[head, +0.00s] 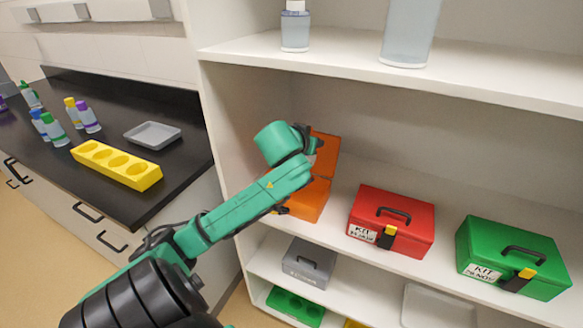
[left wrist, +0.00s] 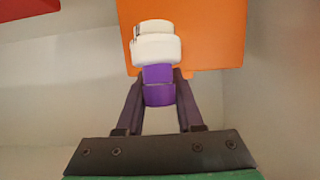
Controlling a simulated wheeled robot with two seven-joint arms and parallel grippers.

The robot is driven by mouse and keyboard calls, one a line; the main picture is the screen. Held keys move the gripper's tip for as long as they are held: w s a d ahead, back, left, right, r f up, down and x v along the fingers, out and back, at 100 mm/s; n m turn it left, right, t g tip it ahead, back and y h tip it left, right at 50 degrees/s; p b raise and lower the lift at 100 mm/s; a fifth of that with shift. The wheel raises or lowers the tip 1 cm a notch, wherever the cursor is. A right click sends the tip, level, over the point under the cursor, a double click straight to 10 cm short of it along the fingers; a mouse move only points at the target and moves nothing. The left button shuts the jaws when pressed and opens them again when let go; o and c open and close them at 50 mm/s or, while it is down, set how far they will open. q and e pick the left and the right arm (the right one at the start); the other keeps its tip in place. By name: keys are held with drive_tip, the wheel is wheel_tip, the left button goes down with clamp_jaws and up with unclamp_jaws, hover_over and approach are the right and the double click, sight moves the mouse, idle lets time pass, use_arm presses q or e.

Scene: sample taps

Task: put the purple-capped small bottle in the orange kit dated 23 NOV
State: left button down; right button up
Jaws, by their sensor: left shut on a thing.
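The orange kit (head: 306,203) stands on the middle shelf with its lid (head: 326,158) raised; my arm covers much of it, and I cannot see its date. The orange panel (left wrist: 205,35) behind the bottle in the left wrist view appears to be part of this kit. My left gripper (left wrist: 160,88) is shut on the purple cap of a small bottle (left wrist: 157,48) with a white body. In the head view my left gripper (head: 314,147) is at the kit's opening, mostly hidden by my wrist; the bottle is not clearly visible there. My right gripper is not in view.
A red kit (head: 391,217) and a green kit (head: 512,256), both closed, stand to the right on the same shelf. Bottles (head: 295,28) stand on the shelf above. The black counter at left holds a yellow rack (head: 117,164), a grey tray (head: 153,134) and several capped bottles (head: 87,115).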

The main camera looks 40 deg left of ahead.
use_arm(q)
hover_over(313, 184)
drive_tip(key=s+d, duration=0.2)
drive_tip(key=s, duration=0.1)
wheel_tip(313, 184, down, 6)
drive_tip(key=f, duration=0.6)
drive_tip(key=a+f, duration=0.1)
drive_tip(key=f, duration=0.2)
drive_tip(key=shift+s+f+b, duration=0.15)
drive_tip(key=shift+f+b, duration=0.2)
drive_tip(key=shift+f, duration=0.2)
drive_tip(key=c, duration=0.6)
unclamp_jaws()
drive_tip(key=shift+d, duration=0.1)
drive_tip(key=shift+o, duration=0.3)
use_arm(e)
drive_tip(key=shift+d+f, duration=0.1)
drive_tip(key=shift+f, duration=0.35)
